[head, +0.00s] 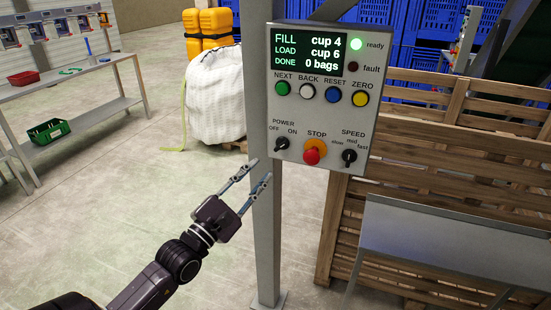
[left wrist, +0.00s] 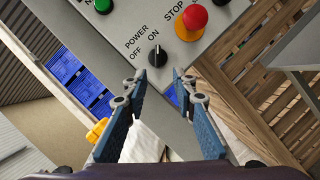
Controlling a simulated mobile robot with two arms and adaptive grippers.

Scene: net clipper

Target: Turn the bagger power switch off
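The power switch (head: 282,143) is a small black knob at the lower left of the grey control panel (head: 370,105), below the OFF and ON labels. In the left wrist view, the power switch (left wrist: 158,56) has its ridge pointing towards ON. My left gripper (head: 260,170) is open and empty, just below and left of the switch. In the left wrist view, the fingertips of my left gripper (left wrist: 160,75) are apart on either side of the line to the knob, and no contact shows. My right gripper is in neither view.
The red stop button (head: 312,152) and the black speed knob (head: 349,156) sit right of the switch. Coloured buttons and a lit display (head: 312,52) are above. A grey post (head: 265,230) carries the panel. Wooden crates (head: 430,140) stand behind; floor at left is open.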

